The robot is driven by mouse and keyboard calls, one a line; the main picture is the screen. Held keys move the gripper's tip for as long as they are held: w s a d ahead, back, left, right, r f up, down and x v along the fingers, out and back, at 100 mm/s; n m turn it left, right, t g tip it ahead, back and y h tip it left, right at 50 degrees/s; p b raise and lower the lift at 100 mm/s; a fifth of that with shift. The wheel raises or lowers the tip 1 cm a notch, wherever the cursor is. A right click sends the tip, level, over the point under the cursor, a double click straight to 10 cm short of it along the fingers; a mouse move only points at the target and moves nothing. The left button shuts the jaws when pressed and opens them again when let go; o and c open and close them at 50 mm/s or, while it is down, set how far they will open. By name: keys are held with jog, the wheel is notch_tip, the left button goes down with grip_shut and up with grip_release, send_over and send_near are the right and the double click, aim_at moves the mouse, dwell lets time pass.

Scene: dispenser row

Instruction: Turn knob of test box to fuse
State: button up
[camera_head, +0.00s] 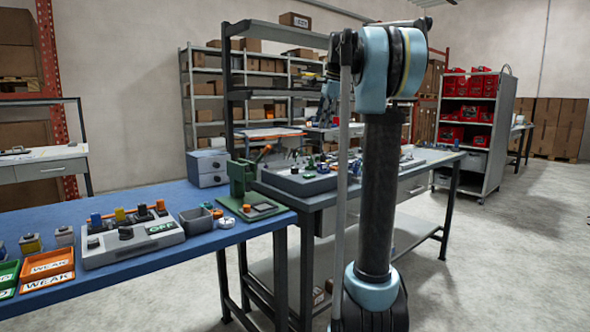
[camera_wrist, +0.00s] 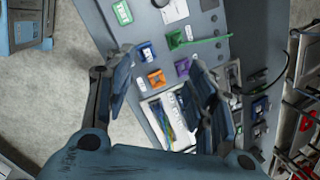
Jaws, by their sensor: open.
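A pale grey box that looks like the test box (camera_head: 150,241) sits on the blue bench in the head view. It has a black knob (camera_head: 125,233) on top and a green lettered label on its right part. Which setting the knob points to is too small to tell. My gripper (camera_wrist: 163,76) is open and empty in the wrist view, with its two fingers apart above a grey surface with small coloured parts. In the head view my arm stands right of the blue bench, well apart from the box. I cannot make out the knob in the wrist view.
A grey workbench (camera_head: 330,178) with small parts adjoins the blue bench. A shelf with red bins (camera_head: 467,110) stands at right; floor there is clear.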

jog(key=a+n, duration=0.2)
jog(key=n, duration=0.2)
jog(key=n+g+h, duration=0.2)
jog(key=n, duration=2.3)
send_over(295, 168)
jog(key=f, duration=1.9)
jog(key=shift+w+f, duration=0.1)
jog(key=shift+w, duration=0.25)
jog(key=c, duration=1.1)
